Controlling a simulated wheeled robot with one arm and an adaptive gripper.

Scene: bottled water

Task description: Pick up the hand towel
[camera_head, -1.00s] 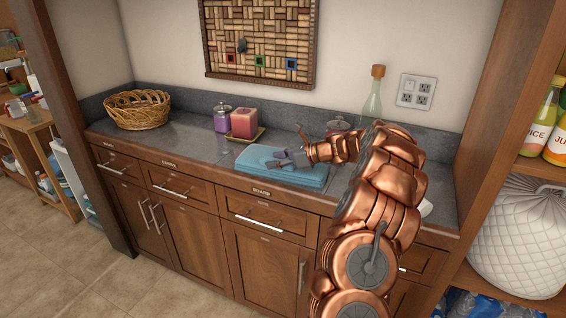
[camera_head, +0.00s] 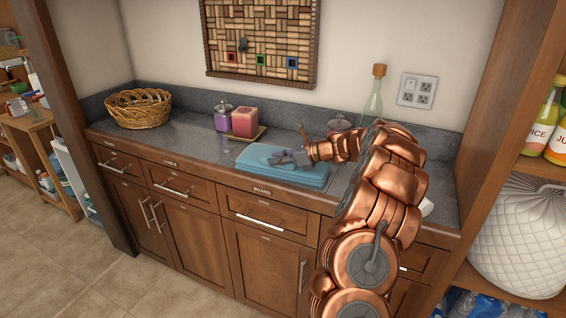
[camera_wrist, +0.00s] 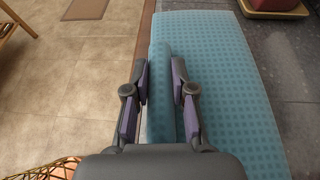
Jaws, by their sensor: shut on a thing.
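The hand towel (camera_head: 302,174) is a folded light blue cloth lying on the dark stone counter (camera_head: 190,140), near its front edge. It also shows in the wrist view, with a fine square pattern (camera_wrist: 232,90). In the wrist view my gripper (camera_wrist: 160,85) has one finger on each side of a raised fold along the towel's edge, and the fold is pinched between the pads. The bulk of the towel appears to rest on the counter.
A pink candle (camera_head: 245,122) on a small tray and a purple jar (camera_head: 223,118) stand behind the towel. A wicker basket (camera_head: 138,108) is at the left. A glass bottle (camera_head: 373,95) stands at the back right. The counter between basket and towel is clear.

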